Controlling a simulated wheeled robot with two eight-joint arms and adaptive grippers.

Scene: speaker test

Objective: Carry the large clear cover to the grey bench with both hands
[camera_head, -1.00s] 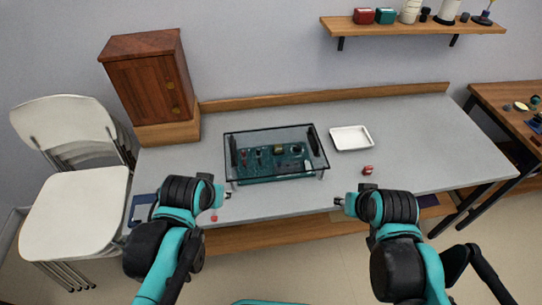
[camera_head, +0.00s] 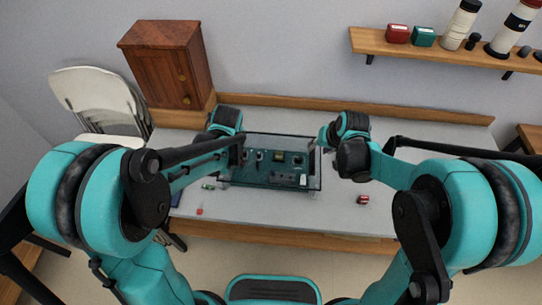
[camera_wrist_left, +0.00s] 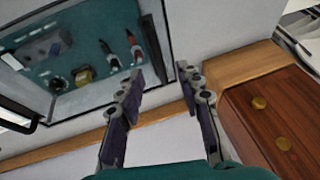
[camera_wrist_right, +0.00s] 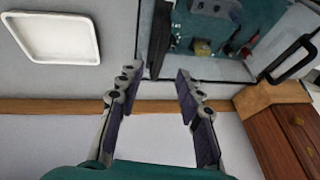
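The large clear cover (camera_head: 268,187) has dark edges and a black handle on each side. It stands on the grey bench (camera_head: 340,222), over a green board with parts that show through it. My left gripper (camera_head: 241,141) is at the cover's left side. In the left wrist view its fingers (camera_wrist_left: 160,88) are open, with the dark near handle (camera_wrist_left: 152,46) ahead between the tips. My right gripper (camera_head: 317,146) is at the right side. In the right wrist view its fingers (camera_wrist_right: 157,80) are open, with the near handle (camera_wrist_right: 158,38) ahead. I cannot tell any contact.
A wooden cabinet (camera_head: 168,65) stands at the back left, with white chairs (camera_head: 95,95) beside it. A white tray (camera_wrist_right: 62,37) lies right of the cover. A small red object (camera_head: 363,200) is near the front edge. A loaded shelf (camera_head: 430,52) hangs at upper right.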

